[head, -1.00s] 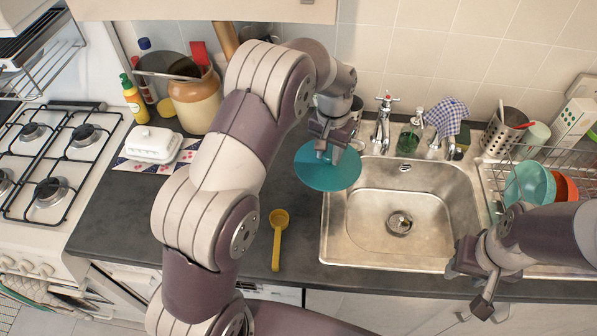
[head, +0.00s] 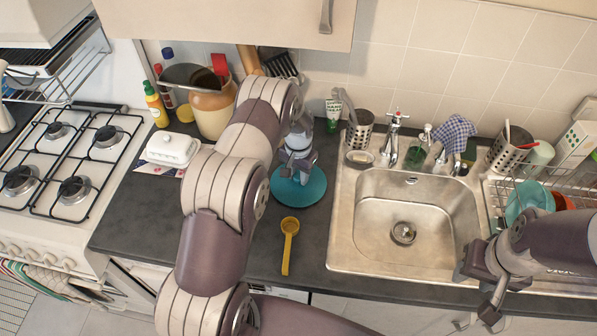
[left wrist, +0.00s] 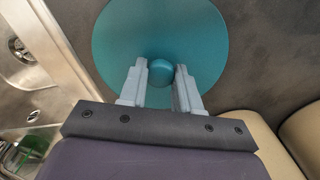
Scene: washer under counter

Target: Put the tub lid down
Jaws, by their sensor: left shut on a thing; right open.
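The tub lid (head: 312,194) is a round teal disc with a small knob, seen lying flat over the dark counter between the white butter dish and the sink. My left gripper (head: 293,178) is above it, pointing down, shut on its knob. In the left wrist view the lid (left wrist: 115,50) fills the upper middle, with the knob between the two fingers of my gripper (left wrist: 160,75). I cannot tell whether the lid touches the counter or hovers just over it. My right gripper (head: 480,290) is open and empty in front of the sink's right side.
A yellow scoop (head: 289,240) lies on the counter (head: 240,235) just in front of the lid. The sink (head: 400,190) is to the right. The butter dish (head: 172,149) and a large jar (head: 213,110) stand to the left and behind. Some counter around the lid is bare.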

